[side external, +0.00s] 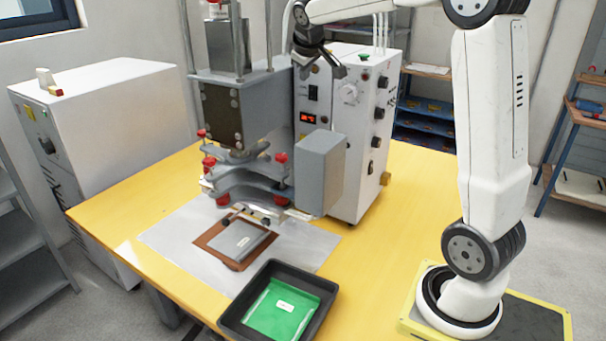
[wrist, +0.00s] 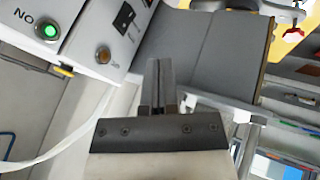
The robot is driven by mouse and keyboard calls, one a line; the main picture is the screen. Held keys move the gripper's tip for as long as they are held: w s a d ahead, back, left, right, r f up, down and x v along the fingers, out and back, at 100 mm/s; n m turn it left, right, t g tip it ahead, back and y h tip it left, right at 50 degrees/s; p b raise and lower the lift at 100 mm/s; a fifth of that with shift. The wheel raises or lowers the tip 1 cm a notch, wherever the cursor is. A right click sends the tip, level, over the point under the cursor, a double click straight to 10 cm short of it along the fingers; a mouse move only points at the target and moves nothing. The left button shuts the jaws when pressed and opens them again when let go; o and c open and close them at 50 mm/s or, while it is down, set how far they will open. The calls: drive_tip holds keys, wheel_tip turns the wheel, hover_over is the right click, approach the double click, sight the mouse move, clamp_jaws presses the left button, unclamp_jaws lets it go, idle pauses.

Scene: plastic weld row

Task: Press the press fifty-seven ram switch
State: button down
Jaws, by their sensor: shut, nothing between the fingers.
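The press (side external: 235,110) stands at the back of the yellow table, with a white control box (side external: 345,150) at its right. The box's front has a black switch (side external: 313,92), a red-lit display (side external: 307,117) and a dial (side external: 348,92). I cannot read which control is the ram switch. My gripper (side external: 338,70) is shut and empty, just in front of the upper part of the box. In the wrist view my shut fingers (wrist: 159,75) point toward a grey housing (wrist: 200,50). A white panel there carries a lit green button (wrist: 47,30) and an amber button (wrist: 103,55).
A grey box (side external: 320,170) juts out below the display. A brown mat with a grey plate (side external: 241,240) lies before the press. A black tray (side external: 235,318) holds a green piece (side external: 283,309). A white cabinet (side external: 110,120) stands at left.

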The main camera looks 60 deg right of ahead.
sight(310, 95)
drive_tip(key=shift+d+f, duration=0.1)
drive_tip(key=shift+f, duration=0.05)
drive_tip(key=x, duration=0.3)
drive_tip(key=d+x, duration=0.1)
drive_tip(key=x, duration=0.7)
drive_tip(key=shift+s+d+r, duration=0.2)
drive_tip(key=shift+d+r, duration=0.15)
drive_tip(key=shift+d, duration=0.85)
